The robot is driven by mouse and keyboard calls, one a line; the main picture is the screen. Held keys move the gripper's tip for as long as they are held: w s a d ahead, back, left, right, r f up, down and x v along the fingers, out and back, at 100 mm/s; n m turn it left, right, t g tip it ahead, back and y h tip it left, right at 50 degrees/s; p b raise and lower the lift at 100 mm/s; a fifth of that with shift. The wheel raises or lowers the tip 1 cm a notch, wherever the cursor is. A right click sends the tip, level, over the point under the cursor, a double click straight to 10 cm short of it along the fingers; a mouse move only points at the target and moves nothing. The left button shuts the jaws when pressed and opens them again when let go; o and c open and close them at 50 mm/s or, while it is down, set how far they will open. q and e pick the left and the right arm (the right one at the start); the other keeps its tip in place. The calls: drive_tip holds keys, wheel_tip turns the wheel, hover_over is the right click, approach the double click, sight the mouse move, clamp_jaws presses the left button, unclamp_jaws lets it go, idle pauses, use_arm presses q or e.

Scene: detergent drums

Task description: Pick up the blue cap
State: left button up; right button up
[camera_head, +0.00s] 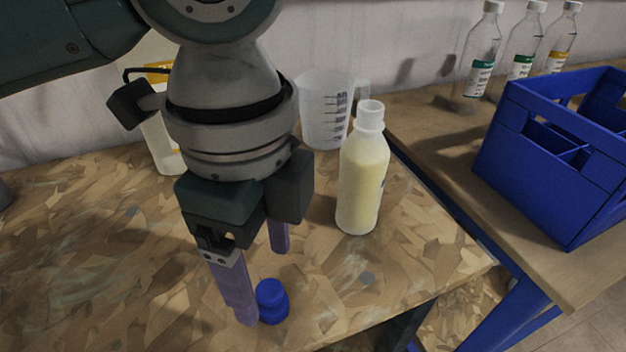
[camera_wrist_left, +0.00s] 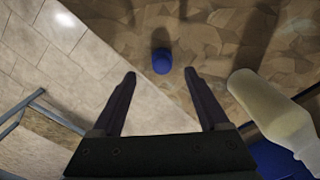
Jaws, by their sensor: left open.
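The blue cap (camera_head: 271,300) stands on the chipboard table near its front edge. It also shows in the left wrist view (camera_wrist_left: 162,61), centred just beyond the fingertips, with a gap on either side. My left gripper (camera_head: 262,285) points down with its two purple fingers apart and nothing held. In the head view, the nearer finger is close beside the cap's left side; I cannot tell whether they touch. In the left wrist view, both fingertips (camera_wrist_left: 160,76) appear short of the cap. My right gripper is not in view.
An uncapped bottle of pale yellow liquid (camera_head: 362,175) stands right of my gripper, with a measuring jug (camera_head: 325,112) behind it. Another container (camera_head: 162,140) is partly hidden by my arm. A blue crate (camera_head: 545,170) and three clear bottles stand on the right-hand table.

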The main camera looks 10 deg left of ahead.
sight(267, 289)
use_arm(q)
wheel_tip(267, 289, down, 6)
drive_tip(key=shift+w+a+b, duration=0.15)
drive_tip(key=shift+b, duration=0.65)
drive_tip(key=shift+c, duration=0.3)
clamp_jaws()
